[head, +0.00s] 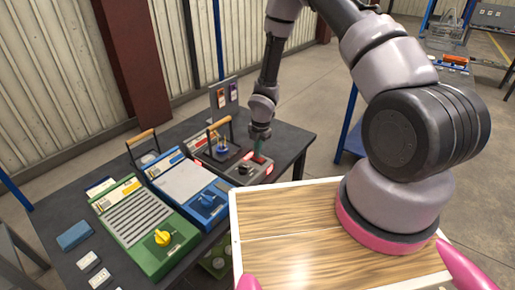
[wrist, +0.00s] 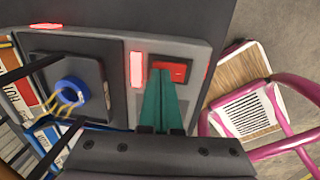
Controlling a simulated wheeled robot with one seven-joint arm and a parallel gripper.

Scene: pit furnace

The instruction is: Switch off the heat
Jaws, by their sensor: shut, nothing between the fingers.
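The pit furnace (head: 226,160) is a grey unit with a black top on the dark bench, and it also shows in the wrist view (wrist: 120,55). A red switch (wrist: 177,70) sits on its grey panel in the wrist view, beside a lit red lamp (wrist: 137,68). My gripper (wrist: 165,74) has its green fingers closed together, with nothing between them. The fingertips overlap the left part of the switch; I cannot tell whether they touch it. In the head view my gripper (head: 258,158) points down over the panel, hiding part of it.
A blue unit (head: 190,180) and a green unit with a yellow knob (head: 145,220) stand to the left on the bench (head: 60,200). A blue ring-shaped part (wrist: 72,92) stands on the furnace's black top, beside a handle. A wooden board (head: 300,230) lies in front.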

